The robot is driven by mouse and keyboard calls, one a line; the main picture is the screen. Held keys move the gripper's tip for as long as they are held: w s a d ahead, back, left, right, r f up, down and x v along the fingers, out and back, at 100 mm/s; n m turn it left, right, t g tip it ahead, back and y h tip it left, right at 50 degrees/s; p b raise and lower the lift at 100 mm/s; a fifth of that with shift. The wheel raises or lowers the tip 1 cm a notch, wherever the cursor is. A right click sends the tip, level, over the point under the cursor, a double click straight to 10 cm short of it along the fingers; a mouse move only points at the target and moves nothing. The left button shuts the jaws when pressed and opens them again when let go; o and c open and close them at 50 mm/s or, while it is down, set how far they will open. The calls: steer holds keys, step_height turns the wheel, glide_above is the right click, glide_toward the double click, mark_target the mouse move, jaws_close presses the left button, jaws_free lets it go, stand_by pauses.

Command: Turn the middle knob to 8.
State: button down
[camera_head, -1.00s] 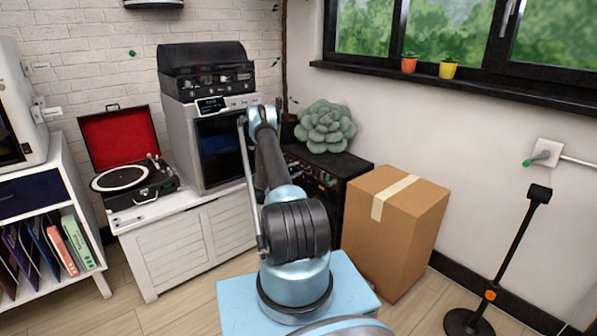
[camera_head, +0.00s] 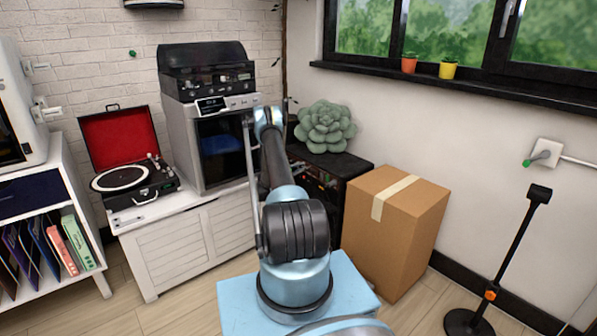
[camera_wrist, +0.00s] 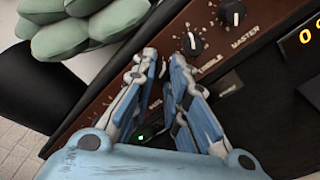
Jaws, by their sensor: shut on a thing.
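The amplifier (camera_head: 350,166) is a dark box under the green plant in the head view. In the wrist view, its brown panel (camera_wrist: 262,32) carries a row of black knobs with white scales. The master knob (camera_wrist: 232,14) and the treble knob (camera_wrist: 192,43) are in plain sight. My gripper (camera_wrist: 163,60) is shut on the knob beside the treble one, which fits the middle knob. The fingers hide nearly all of that knob, and I cannot read its pointer or number. My gripper is hidden in the head view.
A green succulent (camera_head: 325,127) sits on the amplifier and shows close beside my fingers in the wrist view (camera_wrist: 85,28). An orange-digit display (camera_wrist: 310,32) is at the right. A cardboard box (camera_head: 395,235) stands right of the amplifier; a white cabinet (camera_head: 175,252) stands left.

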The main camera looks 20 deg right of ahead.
steer(key=shift+f+m, duration=0.1)
steer(key=shift+m, duration=0.2)
steer(key=shift+s+m, duration=0.1)
steer(key=shift+m, duration=1.5)
steer(key=c, duration=1.5)
jaws_free()
steer(key=shift+f, duration=0.1)
steer(key=shift+c, duration=0.2)
steer(key=v, duration=1.2)
